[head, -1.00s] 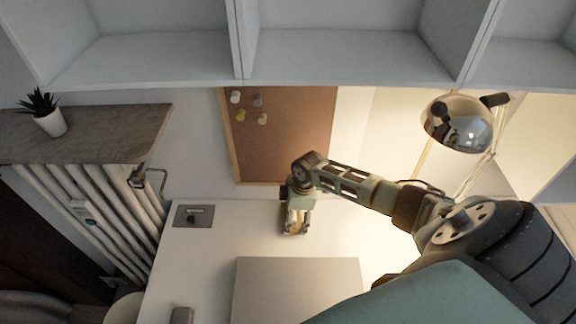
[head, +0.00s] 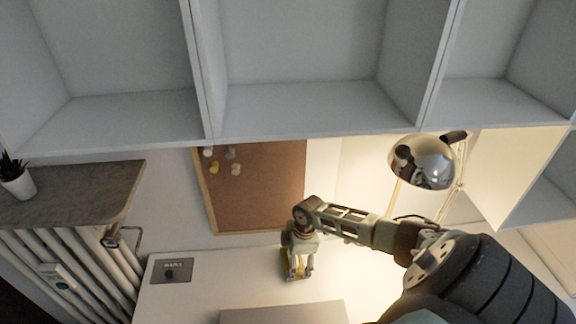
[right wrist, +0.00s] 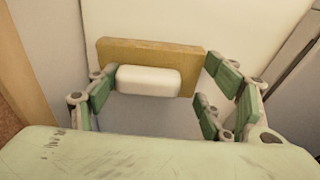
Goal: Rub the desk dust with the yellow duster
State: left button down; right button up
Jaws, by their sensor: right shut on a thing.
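The yellow duster (right wrist: 190,56) is a flat yellow block with a white rounded handle (right wrist: 148,79), seen in the right wrist view. My right gripper (right wrist: 158,95) is shut on it, its green-padded fingers on either side. In the head view my right gripper (head: 297,274) points down over the back of the white desk (head: 205,293), below the cork board. Only a little yellow of the duster shows there, and I cannot tell whether it touches the desk. I cannot make out any dust. My left gripper is not in view.
A grey panel (head: 285,314) lies on the desk in front of my right gripper. A dark socket plate (head: 171,270) is at left. The cork board (head: 258,185) hangs behind. A chrome lamp (head: 425,163) stands right. White shelves (head: 300,108) overhang.

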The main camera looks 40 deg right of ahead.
jog(key=shift+s+d+f, duration=0.1)
jog(key=shift+d+f, duration=0.05)
jog(key=shift+a, duration=0.3)
jog(key=shift+w+a+b, duration=0.25)
jog(key=shift+w+a, duration=0.85)
jog(key=shift+a, duration=0.2)
jog(key=shift+w+a+b, duration=0.2)
jog(key=shift+w+a, duration=0.9)
jog(key=shift+a, duration=0.15)
jog(key=shift+w+a+b, duration=0.3)
jog(key=shift+w+a, duration=0.3)
jog(key=shift+a, duration=0.25)
jog(key=shift+w+a+b, duration=0.25)
jog(key=shift+w+a, duration=0.3)
jog(key=shift+a, duration=0.3)
jog(key=shift+w+a+b, duration=0.3)
jog(key=shift+w+a, duration=0.65)
jog(key=shift+a, duration=0.2)
jog(key=shift+w+a+b, duration=0.55)
jog(key=shift+w+a, duration=0.45)
jog(key=shift+a, duration=0.3)
jog(key=shift+r, duration=0.2)
notch_tip(320, 180, up, 6)
jog(key=p, duration=0.5)
jog(key=shift+p, duration=0.3)
